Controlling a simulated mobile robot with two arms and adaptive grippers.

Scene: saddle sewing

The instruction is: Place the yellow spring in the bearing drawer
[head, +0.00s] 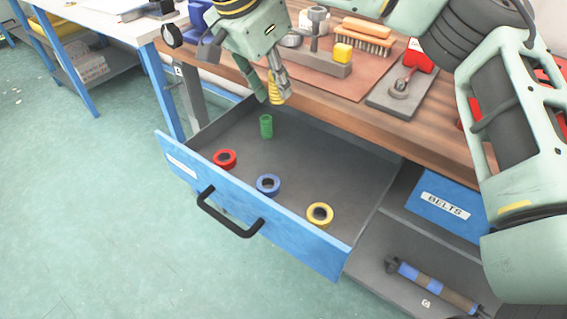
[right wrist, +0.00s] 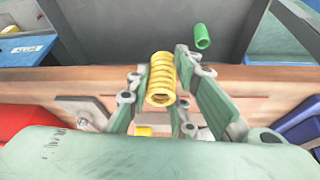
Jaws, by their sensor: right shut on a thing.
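The yellow spring (head: 275,88) is held upright between the fingers of my right gripper (head: 275,97), above the back edge of the open drawer. In the right wrist view the coiled yellow spring (right wrist: 162,80) sits between the two green fingers. The bearing drawer (head: 293,240) is pulled out, with a blue front, a black handle and a grey inside. A red ring (head: 225,153), a blue ring (head: 268,177) and a yellow ring (head: 320,206) lie along its front. A green spring (head: 266,126) stands near its back left. My left gripper is not in view.
A blue bin labelled BELTS (head: 443,212) sits right of the drawer. The drawer's middle is clear.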

